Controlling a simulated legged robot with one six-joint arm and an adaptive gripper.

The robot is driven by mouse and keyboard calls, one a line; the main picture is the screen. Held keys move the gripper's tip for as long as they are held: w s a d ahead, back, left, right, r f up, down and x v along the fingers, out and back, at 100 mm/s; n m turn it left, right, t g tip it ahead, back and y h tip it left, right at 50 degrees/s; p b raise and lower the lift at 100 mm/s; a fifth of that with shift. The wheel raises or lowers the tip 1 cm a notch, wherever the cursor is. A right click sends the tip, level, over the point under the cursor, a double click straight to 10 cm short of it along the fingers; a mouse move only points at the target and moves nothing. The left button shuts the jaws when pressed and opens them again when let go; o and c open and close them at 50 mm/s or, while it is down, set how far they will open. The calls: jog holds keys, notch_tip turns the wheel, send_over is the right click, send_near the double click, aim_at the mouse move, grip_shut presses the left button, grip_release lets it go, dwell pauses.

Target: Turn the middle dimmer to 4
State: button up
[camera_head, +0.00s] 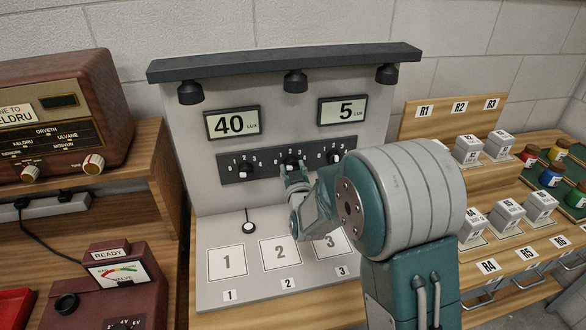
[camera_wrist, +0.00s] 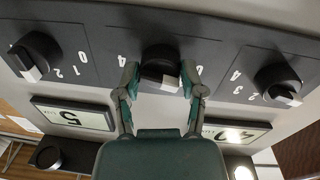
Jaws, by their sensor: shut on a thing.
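The middle dimmer (camera_head: 291,160) is a black knob on the dark dial strip (camera_head: 267,164), between the left dimmer (camera_head: 245,168) and the right dimmer (camera_head: 334,157). My gripper (camera_head: 293,172) reaches up to the middle dimmer. In the upside-down wrist view, its two teal fingers (camera_wrist: 160,78) are shut on the sides of the middle dimmer (camera_wrist: 161,60). Numerals 0 and 4 show beside the knob there. I cannot read its setting for sure. The left display (camera_head: 232,122) reads 40 lux and the right display (camera_head: 342,110) reads 5 lux.
Three lamps (camera_head: 295,82) hang from the top bar above numbered pads 1 to 3 (camera_head: 227,263). A small round sensor (camera_head: 249,227) stands behind the pads. A radio (camera_head: 60,120) and a red meter box (camera_head: 122,280) are left; labelled blocks (camera_head: 467,149) and paint jars (camera_head: 551,175) are right.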

jog(key=shift+a+m, duration=0.1)
jog(key=shift+m, duration=0.3)
jog(key=m, duration=0.8)
jog(key=shift+r+m+g, duration=0.1)
jog(key=shift+m+g, duration=0.2)
jog(key=shift+m, duration=0.1)
jog(key=m, duration=0.4)
jog(key=m+y, duration=0.1)
jog(key=m, duration=0.9)
jog(key=shift+d+g+y, duration=0.2)
jog(key=shift+g+y, duration=0.1)
jog(key=m, duration=0.6)
jog(key=shift+f, duration=0.4)
jog(key=shift+m, duration=0.4)
